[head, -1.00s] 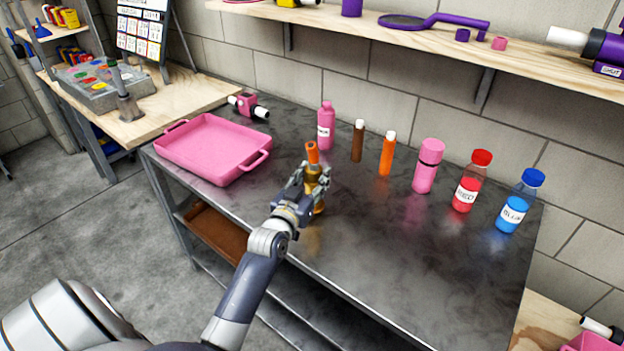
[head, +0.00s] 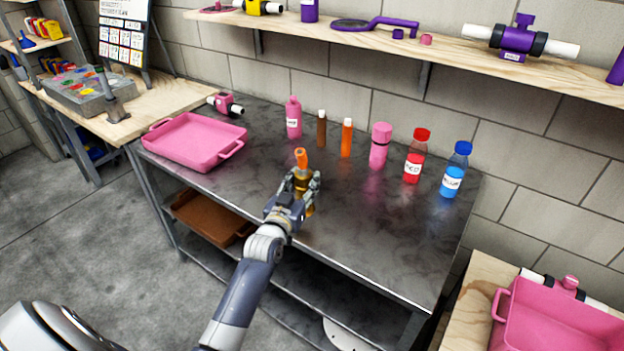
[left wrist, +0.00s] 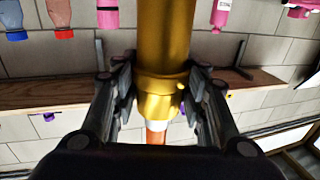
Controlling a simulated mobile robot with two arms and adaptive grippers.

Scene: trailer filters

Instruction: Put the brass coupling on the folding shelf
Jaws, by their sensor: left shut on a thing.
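In the left wrist view the coupling (left wrist: 165,40) is large and stands between the fingers. My left gripper (head: 303,185) is shut on it, above the dark metal table (head: 370,225). I cannot tell whether its lower end touches the table. A wooden wall shelf (head: 440,50) runs along the back wall; I cannot tell whether this is the folding shelf. My right gripper is out of view.
A pink tray (head: 195,142) stands left of the gripper. Several bottles, including a red one (head: 415,160) and a blue one (head: 453,172), line the table's back. The table's right front is clear. A pink bin (head: 555,325) sits on wood at lower right.

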